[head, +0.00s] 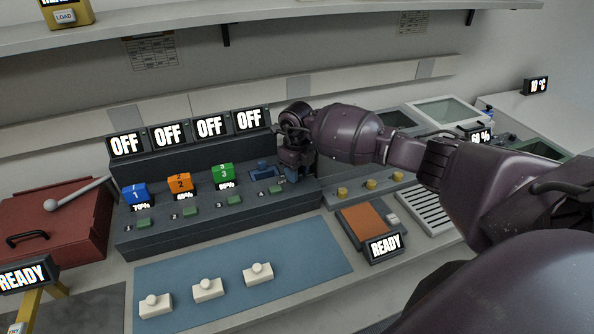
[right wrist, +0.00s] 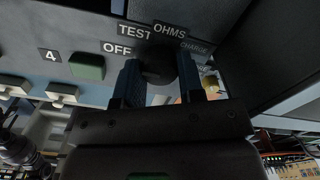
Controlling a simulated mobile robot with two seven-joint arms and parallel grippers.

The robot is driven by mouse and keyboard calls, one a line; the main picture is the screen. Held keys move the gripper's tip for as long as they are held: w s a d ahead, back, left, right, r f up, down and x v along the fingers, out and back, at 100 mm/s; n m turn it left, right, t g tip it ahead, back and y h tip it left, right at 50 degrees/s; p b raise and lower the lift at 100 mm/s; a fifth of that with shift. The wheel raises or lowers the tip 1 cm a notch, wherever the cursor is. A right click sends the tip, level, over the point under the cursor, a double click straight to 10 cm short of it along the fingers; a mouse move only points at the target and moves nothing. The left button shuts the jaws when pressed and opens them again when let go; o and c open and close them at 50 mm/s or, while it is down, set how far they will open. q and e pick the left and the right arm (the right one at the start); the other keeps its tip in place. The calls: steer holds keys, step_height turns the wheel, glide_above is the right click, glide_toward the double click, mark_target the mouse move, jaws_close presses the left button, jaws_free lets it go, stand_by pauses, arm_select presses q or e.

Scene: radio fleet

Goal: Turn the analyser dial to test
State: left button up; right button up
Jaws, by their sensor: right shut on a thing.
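The dark dial (right wrist: 160,68) shows in the right wrist view between my fingers, on the grey console front. Labels around it read OFF (right wrist: 117,48), TEST (right wrist: 134,33), OHMS (right wrist: 169,31) and CHARGE (right wrist: 197,47). My right gripper (right wrist: 162,84) is shut on the dial, one dark blue finger on each side. I cannot tell which label the dial points at. In the head view my right gripper (head: 290,172) is at the right end of the console (head: 165,236) and hides the dial. My left gripper is not in view.
Blue, orange and green radios (head: 222,175) stand in console slots under several OFF screens (head: 209,126). The fourth slot (head: 262,166) looks empty. A blue mat (head: 235,250) with three white knobbed blocks lies in front. A red case (head: 60,225) is at left, a READY unit (head: 365,225) at right.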

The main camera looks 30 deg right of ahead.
steer(key=shift+r+m, duration=0.1)
steer(key=shift+m, duration=0.2)
steer(key=m+p, duration=0.2)
steer(key=m, duration=0.3)
steer(key=shift+m+p, duration=0.65)
steer(key=shift+m, duration=0.85)
steer(key=o, duration=0.8)
steer(key=shift+o, duration=0.6)
